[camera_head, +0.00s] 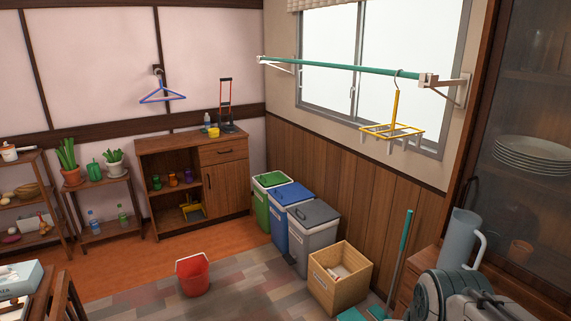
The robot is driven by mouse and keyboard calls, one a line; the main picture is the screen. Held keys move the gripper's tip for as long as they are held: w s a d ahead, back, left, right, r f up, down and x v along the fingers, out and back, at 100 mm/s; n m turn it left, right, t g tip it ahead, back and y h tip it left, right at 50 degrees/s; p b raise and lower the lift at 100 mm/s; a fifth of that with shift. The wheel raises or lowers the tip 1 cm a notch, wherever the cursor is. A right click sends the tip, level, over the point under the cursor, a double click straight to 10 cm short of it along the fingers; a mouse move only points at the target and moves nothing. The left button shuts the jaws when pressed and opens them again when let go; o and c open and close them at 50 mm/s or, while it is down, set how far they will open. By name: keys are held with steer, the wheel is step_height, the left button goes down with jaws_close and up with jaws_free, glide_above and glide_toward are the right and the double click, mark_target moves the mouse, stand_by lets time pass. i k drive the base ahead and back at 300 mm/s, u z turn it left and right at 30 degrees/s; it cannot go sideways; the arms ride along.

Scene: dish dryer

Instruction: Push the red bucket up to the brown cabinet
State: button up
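The red bucket (193,275) stands upright on the floor at the lower left of the middle, with its handle at the rim. The brown cabinet (226,187) stands against the back wall, behind the bucket. It has open shelves on its left, and a drawer and a door on its right. A strip of bare floor lies between bucket and cabinet, so they are apart. Grey rounded parts at the lower right look like my arm. I cannot make out my gripper's fingers anywhere in view.
Green (268,200), blue (290,217) and grey (313,236) bins line the right wall, right of the bucket. A wooden crate (352,290) stands in front of them. A plant shelf (105,190) stands left of the cabinet. A patchwork rug (240,290) lies around the bucket.

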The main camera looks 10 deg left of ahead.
mark_target(192, 271)
steer(key=u, duration=0.35)
steer(key=i, duration=1.7)
steer(key=u, duration=0.9)
steer(key=i, duration=1.5)
steer(key=u, duration=0.4)
steer(key=i, duration=0.5)
steer(key=u, duration=0.15)
